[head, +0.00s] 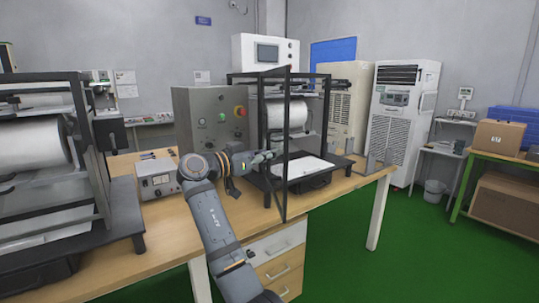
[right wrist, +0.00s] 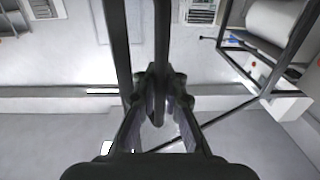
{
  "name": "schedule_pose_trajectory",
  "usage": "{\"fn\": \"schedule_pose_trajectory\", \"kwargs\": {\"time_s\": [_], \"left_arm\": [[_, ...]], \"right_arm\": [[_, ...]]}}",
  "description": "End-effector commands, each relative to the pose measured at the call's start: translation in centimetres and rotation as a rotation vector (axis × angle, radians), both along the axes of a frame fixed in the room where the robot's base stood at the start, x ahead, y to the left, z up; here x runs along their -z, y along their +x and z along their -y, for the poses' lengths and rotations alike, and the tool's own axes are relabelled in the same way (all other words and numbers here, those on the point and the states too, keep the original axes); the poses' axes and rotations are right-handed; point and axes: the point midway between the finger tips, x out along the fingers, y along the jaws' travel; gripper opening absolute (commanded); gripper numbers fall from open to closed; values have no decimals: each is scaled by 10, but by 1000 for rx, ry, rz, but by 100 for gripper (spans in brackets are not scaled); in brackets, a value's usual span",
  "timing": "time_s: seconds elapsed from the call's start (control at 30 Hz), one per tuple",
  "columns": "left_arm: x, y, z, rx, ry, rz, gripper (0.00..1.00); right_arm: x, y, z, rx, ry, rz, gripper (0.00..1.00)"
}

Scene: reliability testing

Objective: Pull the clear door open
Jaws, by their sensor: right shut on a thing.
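The clear door (head: 287,115) is a see-through panel in a thin black frame on the front of the test machine (head: 327,112) at the middle of the bench. It stands swung out from the machine, with its frame edge-on towards me. My right gripper (head: 268,156) is at the door's left side at mid-height. In the right wrist view my right gripper (right wrist: 158,88) is shut on a dark upright door handle (right wrist: 161,40), and a frame bar (right wrist: 117,55) runs beside it. The fingers partly hide the handle. My left gripper is not in view.
A grey control box (head: 205,115) with buttons stands left of the machine. A small power unit (head: 155,178) sits on the wooden bench (head: 175,225). Another roll machine (head: 40,150) fills the left. Green floor (head: 345,270) is clear to the right of the drawers (head: 280,262).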

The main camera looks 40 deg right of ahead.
Motion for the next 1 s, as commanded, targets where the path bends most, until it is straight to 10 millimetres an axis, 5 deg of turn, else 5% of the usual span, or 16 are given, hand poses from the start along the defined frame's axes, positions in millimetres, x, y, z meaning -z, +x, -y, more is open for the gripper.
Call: {"fn": "schedule_pose_trajectory", "kwargs": {"time_s": [0.07,0.1,0.27,0.63,1.0], "left_arm": [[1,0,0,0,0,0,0],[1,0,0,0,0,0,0],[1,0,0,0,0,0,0],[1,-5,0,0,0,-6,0],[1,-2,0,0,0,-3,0]], "right_arm": [[4,-1,-1,4,8,-5,0],[5,-1,-1,4,9,-6,11],[3,0,-1,3,6,-4,33],[2,0,-6,0,5,-2,33],[3,-2,-89,1,9,-4,33]]}}
